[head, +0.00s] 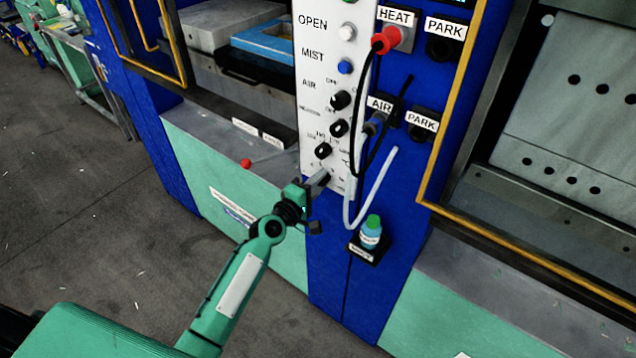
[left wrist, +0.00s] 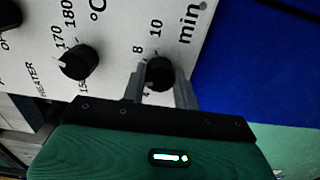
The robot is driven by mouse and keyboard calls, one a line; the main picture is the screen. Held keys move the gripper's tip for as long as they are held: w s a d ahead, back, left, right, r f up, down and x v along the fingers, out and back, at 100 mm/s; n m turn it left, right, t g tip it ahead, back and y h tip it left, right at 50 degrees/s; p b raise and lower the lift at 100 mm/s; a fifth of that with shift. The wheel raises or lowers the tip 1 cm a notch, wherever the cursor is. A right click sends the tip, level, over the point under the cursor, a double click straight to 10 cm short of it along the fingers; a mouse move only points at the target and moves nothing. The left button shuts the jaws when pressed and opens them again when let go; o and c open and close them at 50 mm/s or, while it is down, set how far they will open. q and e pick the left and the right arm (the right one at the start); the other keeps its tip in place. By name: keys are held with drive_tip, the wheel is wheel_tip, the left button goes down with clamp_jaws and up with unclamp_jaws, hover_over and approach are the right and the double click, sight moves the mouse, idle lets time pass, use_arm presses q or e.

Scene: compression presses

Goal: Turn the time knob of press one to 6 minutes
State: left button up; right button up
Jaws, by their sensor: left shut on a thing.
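The time knob (left wrist: 159,73) is a round black knob on the white control panel, beside a scale marked "min." My left gripper (left wrist: 161,86) is shut on it, with one grey finger on each side. The numbers 8 and 10 show above the knob; the lower part of the scale is partly covered by a finger. In the head view my left gripper (head: 319,184) is at the panel's lower end and largely hides the knob. My right gripper is out of view.
The heater knob (left wrist: 79,62) is close beside the time knob. Above, the white panel (head: 317,65) carries more knobs and buttons. A black cable and a grey hose (head: 373,187) hang just right of the gripper. A capped bottle (head: 371,233) stands on a small ledge lower right.

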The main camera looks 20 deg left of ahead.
use_arm(q)
drive_tip(key=shift+f, duration=0.1)
drive_tip(key=o, duration=0.8)
drive_tip(key=shift+o, duration=0.9)
drive_tip(key=b+v, duration=0.3)
drive_tip(key=v, duration=1.1)
drive_tip(key=shift+w, duration=0.1)
